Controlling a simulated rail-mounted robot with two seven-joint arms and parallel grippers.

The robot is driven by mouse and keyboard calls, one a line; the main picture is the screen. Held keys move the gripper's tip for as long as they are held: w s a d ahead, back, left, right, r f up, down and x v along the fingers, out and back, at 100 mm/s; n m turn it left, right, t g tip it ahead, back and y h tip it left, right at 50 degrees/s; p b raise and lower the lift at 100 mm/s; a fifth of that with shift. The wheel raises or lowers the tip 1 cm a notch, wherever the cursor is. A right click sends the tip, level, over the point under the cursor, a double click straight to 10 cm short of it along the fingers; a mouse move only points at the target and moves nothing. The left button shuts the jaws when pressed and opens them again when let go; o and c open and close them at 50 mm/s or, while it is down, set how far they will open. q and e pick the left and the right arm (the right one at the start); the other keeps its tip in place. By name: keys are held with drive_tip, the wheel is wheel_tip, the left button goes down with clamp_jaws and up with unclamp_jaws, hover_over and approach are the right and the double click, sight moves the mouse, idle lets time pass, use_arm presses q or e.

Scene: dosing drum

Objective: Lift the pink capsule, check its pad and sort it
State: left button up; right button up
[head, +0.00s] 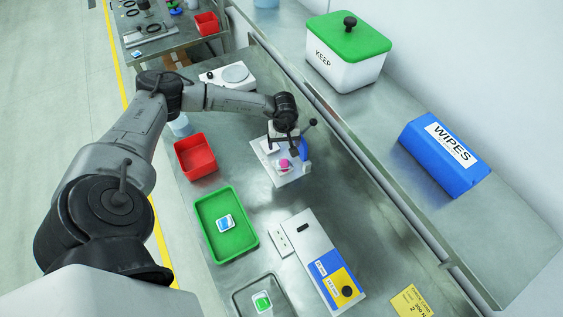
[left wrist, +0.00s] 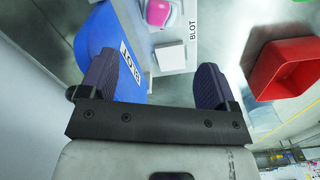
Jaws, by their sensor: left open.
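The pink capsule (head: 284,164) sits on a white station (head: 296,176) in the middle of the bench. It also shows, cut by the top edge, in the left wrist view (left wrist: 158,12). A white square pad (left wrist: 170,56) lies near it on the station, close to the word BLOT. A blue part (head: 304,149) of the station stands beside the capsule. My left gripper (left wrist: 160,78) is open and empty, its dark fingers apart. In the head view the left gripper (head: 285,137) hangs just above and behind the capsule. My right gripper is not in view.
A red bin (head: 178,164) and a green tray (head: 203,226) holding a small blue-and-white item stand left of the station. A white box (head: 315,253) with a black knob is in front. The KEEP box (head: 345,68) and blue WIPES box (head: 436,155) are on the right shelf.

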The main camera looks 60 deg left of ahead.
use_arm(q)
hover_over(283, 164)
drive_tip(key=f, duration=0.7)
drive_tip(key=shift+w+f, duration=0.2)
drive_tip(key=shift+f, duration=0.05)
drive_tip(key=shift+s+f+p, duration=0.2)
drive_tip(key=shift+f+p, duration=0.55)
drive_tip(key=shift+f, duration=1.5)
drive_tip(key=shift+a+f, duration=0.1)
drive_tip(key=shift+f, duration=0.55)
drive_tip(key=c, duration=1)
drive_tip(key=shift+r, duration=0.2)
